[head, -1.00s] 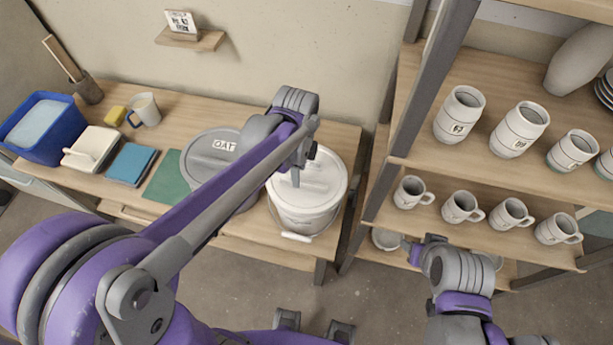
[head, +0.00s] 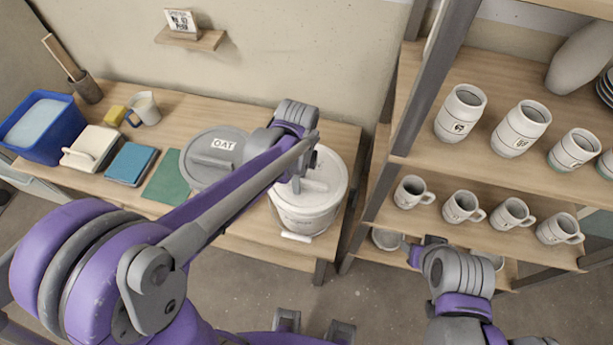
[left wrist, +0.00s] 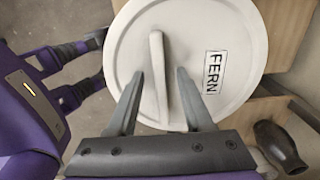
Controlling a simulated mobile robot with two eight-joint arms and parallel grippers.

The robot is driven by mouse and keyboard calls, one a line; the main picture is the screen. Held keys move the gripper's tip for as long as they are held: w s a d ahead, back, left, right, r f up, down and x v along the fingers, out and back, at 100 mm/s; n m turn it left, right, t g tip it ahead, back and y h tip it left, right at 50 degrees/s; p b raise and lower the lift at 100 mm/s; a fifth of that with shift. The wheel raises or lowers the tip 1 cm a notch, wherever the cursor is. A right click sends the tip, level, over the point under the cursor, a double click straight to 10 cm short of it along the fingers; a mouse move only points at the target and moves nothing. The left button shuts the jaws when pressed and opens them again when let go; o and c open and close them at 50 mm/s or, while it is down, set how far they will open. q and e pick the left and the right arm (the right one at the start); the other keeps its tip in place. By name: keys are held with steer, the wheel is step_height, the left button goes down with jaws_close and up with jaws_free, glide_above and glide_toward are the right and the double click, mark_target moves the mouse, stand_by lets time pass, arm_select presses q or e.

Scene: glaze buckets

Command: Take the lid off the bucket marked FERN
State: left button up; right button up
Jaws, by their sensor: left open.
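The FERN bucket (head: 305,216) is the white one at the right end of the bench, with its bail hanging at the front. Its round white lid (head: 328,168) is on it. In the left wrist view the lid (left wrist: 215,45) fills the middle, with the FERN label (left wrist: 213,72) right of its upright bar handle (left wrist: 157,55). My left gripper (left wrist: 160,74) is open, one finger on each side of the handle, with gaps showing. In the head view my left gripper (head: 297,184) is over the lid, partly hidden by its arm. My right gripper (head: 412,252) is near the shelf; its jaw opening is unclear.
A grey bucket marked OAT (head: 205,165) stands just left. A shelf rack with mugs (head: 461,206) stands close on the right.

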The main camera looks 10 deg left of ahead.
stand_by(0.3)
arm_select(q)
jaws_close()
stand_by(0.4)
